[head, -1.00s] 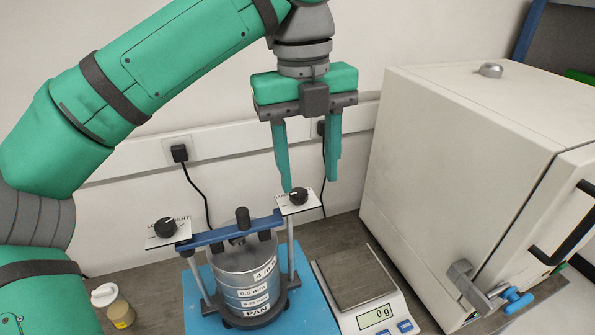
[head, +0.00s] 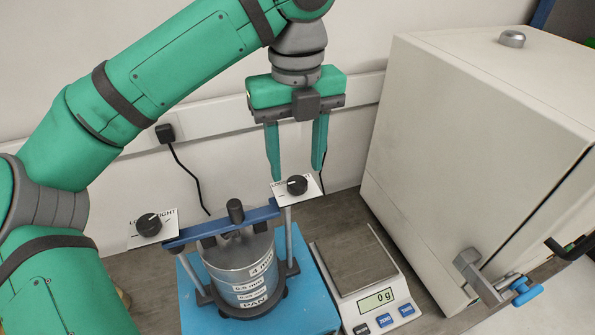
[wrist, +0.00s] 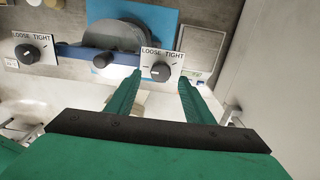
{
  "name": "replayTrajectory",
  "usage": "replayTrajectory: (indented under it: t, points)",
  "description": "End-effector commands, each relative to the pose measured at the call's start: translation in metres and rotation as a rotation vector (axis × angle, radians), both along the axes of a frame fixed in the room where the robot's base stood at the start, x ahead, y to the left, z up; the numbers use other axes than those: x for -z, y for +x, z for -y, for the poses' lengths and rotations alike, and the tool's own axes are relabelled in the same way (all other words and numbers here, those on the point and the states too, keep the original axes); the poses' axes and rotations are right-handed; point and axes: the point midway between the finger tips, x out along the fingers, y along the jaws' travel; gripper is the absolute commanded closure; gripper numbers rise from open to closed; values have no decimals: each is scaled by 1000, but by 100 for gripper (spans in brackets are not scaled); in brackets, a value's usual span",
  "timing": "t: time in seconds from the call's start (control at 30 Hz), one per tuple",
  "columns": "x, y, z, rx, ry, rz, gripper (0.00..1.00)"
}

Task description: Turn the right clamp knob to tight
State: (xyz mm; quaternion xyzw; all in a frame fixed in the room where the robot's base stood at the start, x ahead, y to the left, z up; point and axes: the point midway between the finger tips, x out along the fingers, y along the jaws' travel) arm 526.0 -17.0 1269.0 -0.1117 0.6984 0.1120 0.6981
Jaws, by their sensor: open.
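The right clamp knob (head: 297,185) is a black round knob on a white plate marked LOOSE and TIGHT, at the right end of the blue crossbar (head: 222,226). The left clamp knob (head: 149,224) sits on a like plate at the bar's other end. The bar spans a sieve stack (head: 240,270) on a blue base. My gripper (head: 296,178) is open and empty, fingers pointing down. In the head view its fingertips appear just above and behind the right knob, apart from it.
A scale (head: 365,280) reading 0 g stands right of the sieve stack. A large white oven (head: 470,150) fills the right side. A wall trunking with a plug (head: 165,133) and black cord runs behind. A small bottle is partly hidden behind my arm at lower left.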

Motion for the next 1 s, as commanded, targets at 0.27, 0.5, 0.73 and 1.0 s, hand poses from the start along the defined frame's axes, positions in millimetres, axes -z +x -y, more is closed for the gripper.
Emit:
replayTrajectory:
  t: [0.27,0.5,0.73,1.0]
  points:
    - [30,0,2,4,-1,-1,52]
    - [35,0,2,3,-1,1,52]
    - [35,0,2,3,-1,1,76]
    - [35,0,1,8,-1,0,94]
